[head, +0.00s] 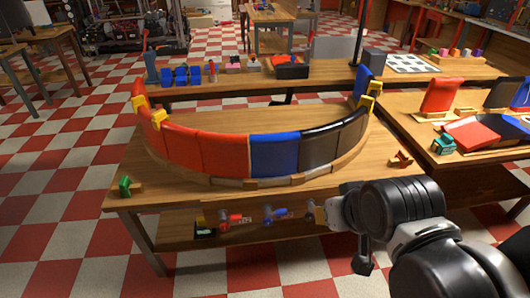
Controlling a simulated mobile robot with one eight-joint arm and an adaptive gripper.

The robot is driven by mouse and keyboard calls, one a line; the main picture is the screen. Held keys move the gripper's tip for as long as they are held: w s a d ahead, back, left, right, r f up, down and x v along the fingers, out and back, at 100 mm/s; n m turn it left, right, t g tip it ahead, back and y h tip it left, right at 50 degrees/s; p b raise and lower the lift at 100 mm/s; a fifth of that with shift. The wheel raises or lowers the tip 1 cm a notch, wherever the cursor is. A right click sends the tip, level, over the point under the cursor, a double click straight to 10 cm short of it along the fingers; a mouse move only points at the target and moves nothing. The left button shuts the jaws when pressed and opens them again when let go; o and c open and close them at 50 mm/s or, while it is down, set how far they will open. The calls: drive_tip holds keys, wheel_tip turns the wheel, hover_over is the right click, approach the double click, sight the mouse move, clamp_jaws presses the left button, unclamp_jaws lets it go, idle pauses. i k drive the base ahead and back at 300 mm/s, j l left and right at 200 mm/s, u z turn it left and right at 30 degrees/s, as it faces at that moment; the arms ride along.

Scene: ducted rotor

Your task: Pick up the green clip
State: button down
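A green clip (126,187) sits on the left front corner of the wooden table, left of the curved wall of panels. Another small green piece (443,141) lies on the right-hand table; I cannot tell if it is a clip too. My arm reaches in from the lower right. A dark part at its end, apparently my gripper (363,258), hangs in front of the table's front edge, far to the right of the green clip. Its fingers are not clear, so I cannot tell whether it is open or holds anything.
A curved wall of red, blue and black panels (273,154) with yellow clips (158,118) fills the middle of the table. A small brown piece (401,160) lies at the right. The tabletop around the green clip is mostly clear.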

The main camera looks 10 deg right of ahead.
sight(125, 183)
drive_tip(key=u, duration=1.3)
drive_tip(key=i+j, duration=0.35)
drive_tip(key=i, duration=0.2)
drive_tip(key=i+j+z, duration=0.1)
drive_tip(key=i+j, duration=0.25)
drive_tip(key=i, duration=0.2)
drive_tip(key=i+j, duration=0.35)
drive_tip(key=i, duration=0.2)
drive_tip(key=z, duration=0.05)
